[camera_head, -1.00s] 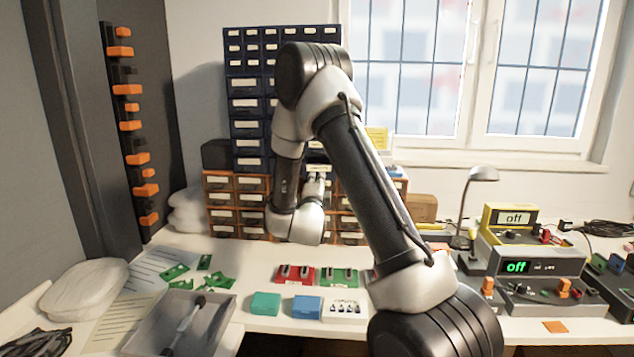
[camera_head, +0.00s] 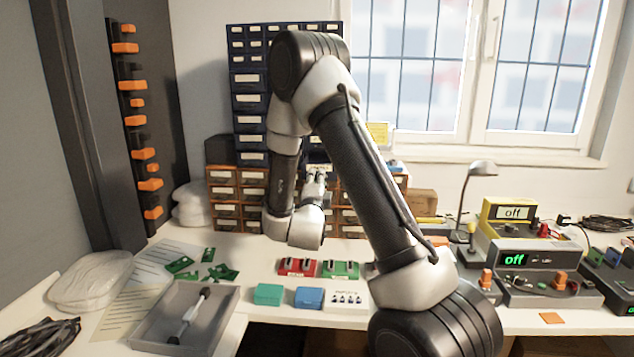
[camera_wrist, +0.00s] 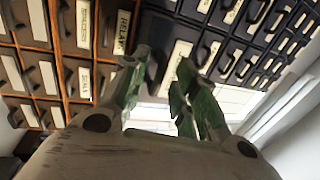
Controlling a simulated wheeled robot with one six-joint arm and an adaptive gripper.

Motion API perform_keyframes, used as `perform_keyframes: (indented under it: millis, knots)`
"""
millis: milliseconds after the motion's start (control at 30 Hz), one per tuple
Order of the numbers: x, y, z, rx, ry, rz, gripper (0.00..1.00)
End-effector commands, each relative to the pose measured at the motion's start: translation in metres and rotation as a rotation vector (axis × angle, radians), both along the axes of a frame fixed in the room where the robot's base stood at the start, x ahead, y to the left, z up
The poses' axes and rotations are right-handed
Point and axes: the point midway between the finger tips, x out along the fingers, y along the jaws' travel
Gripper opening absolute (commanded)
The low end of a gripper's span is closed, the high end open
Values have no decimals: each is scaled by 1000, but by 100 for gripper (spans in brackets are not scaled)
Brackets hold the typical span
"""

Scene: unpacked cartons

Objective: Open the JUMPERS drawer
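The drawer cabinet has blue drawers (camera_head: 249,102) above orange-framed drawers (camera_head: 223,194), and my arm covers its middle. I cannot read JUMPERS on any drawer. My gripper (camera_head: 316,182) is at the cabinet front, by a dark drawer with a white label (camera_head: 319,167). In the wrist view, my gripper (camera_wrist: 163,70) has its two green fingertips apart. A dark drawer front with a blurred white label (camera_wrist: 174,66) shows between and beyond them. I cannot tell whether the fingers touch its handle. The drawers in view look shut.
On the bench are a grey tray (camera_head: 222,325), green boards (camera_head: 181,264), a teal box (camera_head: 269,294) and a blue box (camera_head: 309,298). Instruments (camera_head: 541,272) and a lamp (camera_head: 482,170) stand at the right. Orange-framed drawers (camera_wrist: 62,40) lie beside my fingers in the wrist view.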

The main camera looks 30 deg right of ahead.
Motion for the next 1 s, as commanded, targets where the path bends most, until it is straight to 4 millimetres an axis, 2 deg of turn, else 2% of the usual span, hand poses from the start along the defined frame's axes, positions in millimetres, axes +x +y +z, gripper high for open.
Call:
perform_keyframes:
  millis: [267, 367, 700, 867, 1000]
  knots:
    - [-5, 4, -2, 1, 3, 2, 29]
    - [-16, 12, -6, 2, 5, 2, 29]
    - [-76, 52, -20, -1, 6, 4, 29]
    - [-92, 63, -24, 1, 3, 2, 29]
    - [-97, 66, -24, 0, 0, 1, 29]
